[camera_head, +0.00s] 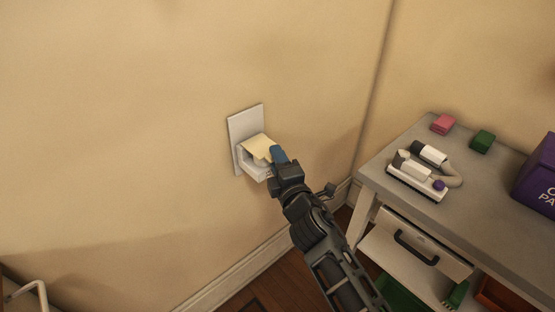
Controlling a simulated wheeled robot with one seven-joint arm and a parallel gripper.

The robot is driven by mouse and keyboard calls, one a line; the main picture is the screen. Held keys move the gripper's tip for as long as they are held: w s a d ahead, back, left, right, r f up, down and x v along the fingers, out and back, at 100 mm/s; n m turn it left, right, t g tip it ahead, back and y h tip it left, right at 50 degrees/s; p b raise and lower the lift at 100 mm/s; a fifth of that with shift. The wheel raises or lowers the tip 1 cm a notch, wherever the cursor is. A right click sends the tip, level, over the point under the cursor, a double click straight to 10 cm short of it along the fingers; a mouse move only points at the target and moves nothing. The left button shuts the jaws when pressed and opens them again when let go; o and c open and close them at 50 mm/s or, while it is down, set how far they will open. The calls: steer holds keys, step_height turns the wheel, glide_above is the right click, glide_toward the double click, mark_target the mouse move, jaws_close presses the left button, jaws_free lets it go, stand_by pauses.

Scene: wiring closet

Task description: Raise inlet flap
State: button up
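The wall inlet has a white plate (240,128) on the beige wall, with a pale box-shaped housing (252,168) standing out from it. A cream flap (258,146) sits at the top of the housing and slants outward and down from the plate. My gripper (278,156) is at the right front of the inlet, with a blue fingertip at the flap's right edge. I cannot tell whether it touches the flap. My gripper hides the right side of the housing, and its finger gap does not show.
A grey desk (390,176) with an open drawer (415,244) stands at the right. On it are a pink block (443,124), a green block (482,141), a white device with a hose (417,176) and a purple box (540,180). The wall left of the inlet is clear.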

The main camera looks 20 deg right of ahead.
steer(key=shift+w, duration=0.1)
jaws_close()
stand_by(0.3)
